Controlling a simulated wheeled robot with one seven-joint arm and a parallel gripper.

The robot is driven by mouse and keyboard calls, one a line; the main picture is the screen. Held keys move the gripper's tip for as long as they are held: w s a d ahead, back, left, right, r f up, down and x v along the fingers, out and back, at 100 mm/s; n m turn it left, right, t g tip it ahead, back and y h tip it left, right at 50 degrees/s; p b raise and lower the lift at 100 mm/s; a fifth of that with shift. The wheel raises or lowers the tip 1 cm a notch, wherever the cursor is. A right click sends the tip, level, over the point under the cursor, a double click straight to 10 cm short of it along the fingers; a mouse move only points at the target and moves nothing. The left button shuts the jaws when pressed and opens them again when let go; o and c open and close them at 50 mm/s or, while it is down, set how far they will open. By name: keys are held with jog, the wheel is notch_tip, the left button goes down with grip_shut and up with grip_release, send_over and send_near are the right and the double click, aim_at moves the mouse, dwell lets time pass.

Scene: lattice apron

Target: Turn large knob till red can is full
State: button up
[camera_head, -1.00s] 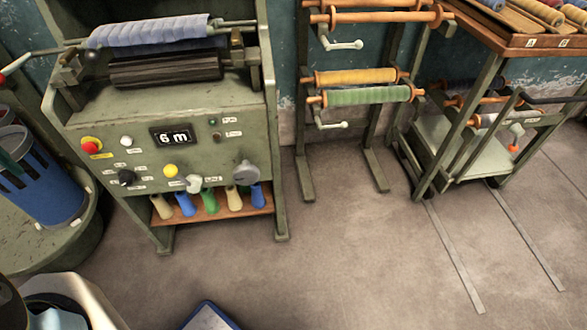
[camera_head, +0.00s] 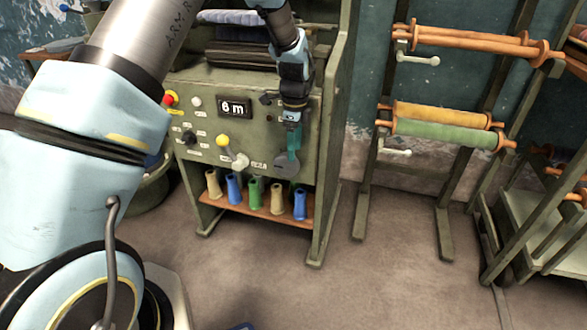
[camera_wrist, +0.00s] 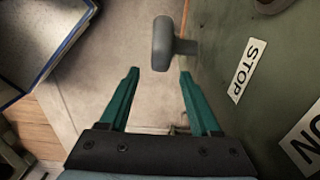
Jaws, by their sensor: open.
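The large knob (camera_head: 286,168) is grey and sits at the lower right of the green machine's front panel. In the wrist view the large knob (camera_wrist: 163,44) stands out from the panel, just beyond my fingertips and roughly in line with the gap between them. My gripper (camera_head: 291,146) is open in front of the panel, its teal fingers overlapping the knob in the head view. In the wrist view my gripper (camera_wrist: 159,74) is empty, and its fingers do not appear to be around the knob. I see no red can in the current views.
The panel has a display (camera_head: 234,108) reading 6 m, a red button (camera_head: 170,99), a yellow-topped control (camera_head: 222,140) and a pale lever knob (camera_head: 240,160). Several bobbins stand on the shelf (camera_head: 264,212) below. A spool rack (camera_head: 445,215) stands right, with free floor in front.

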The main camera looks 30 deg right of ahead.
aim_at(294, 167)
notch_tip(294, 167, down, 8)
jog(key=shift+r, duration=0.2)
grip_shut()
dwell(0.6)
